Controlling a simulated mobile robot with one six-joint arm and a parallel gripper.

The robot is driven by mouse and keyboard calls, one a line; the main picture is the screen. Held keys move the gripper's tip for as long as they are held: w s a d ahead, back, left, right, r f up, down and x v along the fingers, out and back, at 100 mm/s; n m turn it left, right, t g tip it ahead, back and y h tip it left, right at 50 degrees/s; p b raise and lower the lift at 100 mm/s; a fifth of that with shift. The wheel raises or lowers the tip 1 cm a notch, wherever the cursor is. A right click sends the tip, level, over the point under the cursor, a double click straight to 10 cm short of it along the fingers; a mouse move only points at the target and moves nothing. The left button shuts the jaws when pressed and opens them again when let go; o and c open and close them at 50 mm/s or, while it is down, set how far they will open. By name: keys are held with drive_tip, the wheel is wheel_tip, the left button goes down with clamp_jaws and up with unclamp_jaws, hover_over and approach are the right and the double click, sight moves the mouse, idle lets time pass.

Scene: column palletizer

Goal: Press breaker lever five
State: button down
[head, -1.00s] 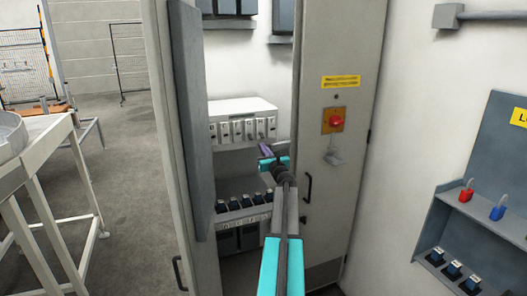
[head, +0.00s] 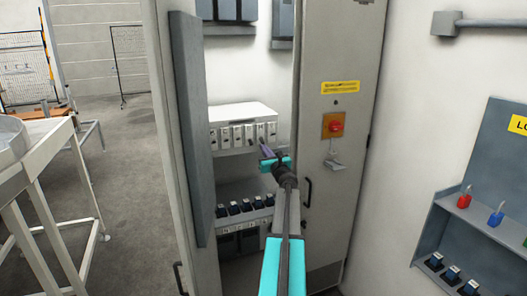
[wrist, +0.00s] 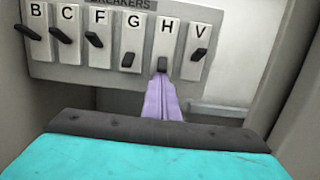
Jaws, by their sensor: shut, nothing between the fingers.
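The breaker row (head: 243,135) is on a white panel inside the open cabinet. In the wrist view its levers are labelled B, C, F, G, H and V from left to right. The fifth, lever H (wrist: 163,64), is dark and sits low on its plate, like lever G (wrist: 128,60). Levers B (wrist: 28,33), C (wrist: 61,35), F (wrist: 94,40) and V (wrist: 199,55) stick out slantwise. My gripper (head: 263,148) is shut and empty. Its purple fingers (wrist: 162,96) end right at the lower end of lever H; I cannot tell whether they touch.
The cabinet door (head: 190,130) stands open at the left. The right cabinet front has a red button (head: 336,127) and a handle (head: 308,192). A lower shelf holds several dark padlock-like blocks (head: 246,205). A lockout board (head: 490,170) hangs at the right.

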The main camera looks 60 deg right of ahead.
drive_tip(key=shift+r, duration=0.1)
drive_tip(key=shift+s+a+r+b, duration=0.15)
drive_tip(key=shift+s+r+b, duration=0.15)
drive_tip(key=shift+r, duration=0.3)
drive_tip(key=shift+s+a+r+b, duration=0.15)
drive_tip(key=shift+s+r+b, duration=0.1)
drive_tip(key=shift+r, duration=0.3)
drive_tip(key=shift+f, duration=0.15)
drive_tip(key=shift+a+f, duration=0.1)
drive_tip(key=s+a+r+b, duration=0.3)
drive_tip(key=s+a+r, duration=0.1)
drive_tip(key=s, duration=0.3)
drive_tip(key=shift+a+b, duration=0.4)
drive_tip(key=shift+a, duration=0.1)
drive_tip(key=shift+w, duration=0.1)
